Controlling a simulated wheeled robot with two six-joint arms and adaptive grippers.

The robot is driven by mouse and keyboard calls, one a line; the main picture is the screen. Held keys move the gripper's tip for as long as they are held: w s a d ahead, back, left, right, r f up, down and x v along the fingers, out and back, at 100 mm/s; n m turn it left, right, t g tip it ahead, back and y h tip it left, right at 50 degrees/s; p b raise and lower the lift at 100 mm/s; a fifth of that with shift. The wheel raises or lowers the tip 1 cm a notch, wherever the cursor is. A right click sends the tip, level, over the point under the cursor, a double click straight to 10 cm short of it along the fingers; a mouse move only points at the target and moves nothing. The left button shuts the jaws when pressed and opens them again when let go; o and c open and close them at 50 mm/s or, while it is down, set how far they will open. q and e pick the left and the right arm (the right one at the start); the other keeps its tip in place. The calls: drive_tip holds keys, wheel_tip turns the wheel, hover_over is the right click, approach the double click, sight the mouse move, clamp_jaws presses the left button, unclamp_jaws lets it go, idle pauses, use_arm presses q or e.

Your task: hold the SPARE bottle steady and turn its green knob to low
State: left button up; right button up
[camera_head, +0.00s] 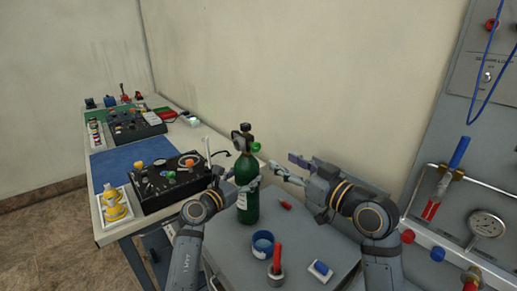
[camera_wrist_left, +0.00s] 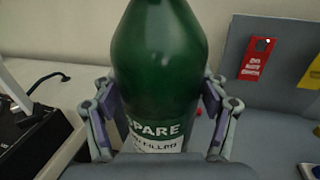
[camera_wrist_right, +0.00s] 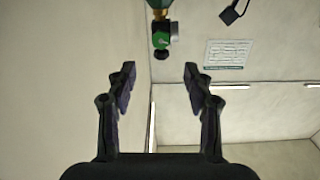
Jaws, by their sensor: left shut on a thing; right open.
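The green SPARE bottle (camera_head: 246,190) stands upright on the grey cart top in the head view. Its white SPARE label shows in the left wrist view, where the bottle (camera_wrist_left: 158,60) fills the middle. My left gripper (camera_head: 237,187) is shut around the bottle's body, one finger on each side. The green knob (camera_head: 255,147) sticks out to the right of the valve (camera_head: 241,137) on top. My right gripper (camera_head: 283,170) is open and empty, to the right of the bottle and apart from it. In the right wrist view the knob (camera_wrist_right: 161,40) lies beyond the open fingertips (camera_wrist_right: 158,75).
On the cart (camera_head: 215,245) are a blue cup (camera_head: 263,244), a red-handled item in a grey ring (camera_head: 277,262), a blue-and-white block (camera_head: 320,269) and a small red item (camera_head: 285,204). A bench (camera_head: 98,205) with equipment stands left; a gauge panel (camera_head: 440,135) stands right.

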sight(257, 147)
drive_tip(key=x, duration=1.1)
drive_tip(key=shift+a, duration=0.1)
clamp_jaws()
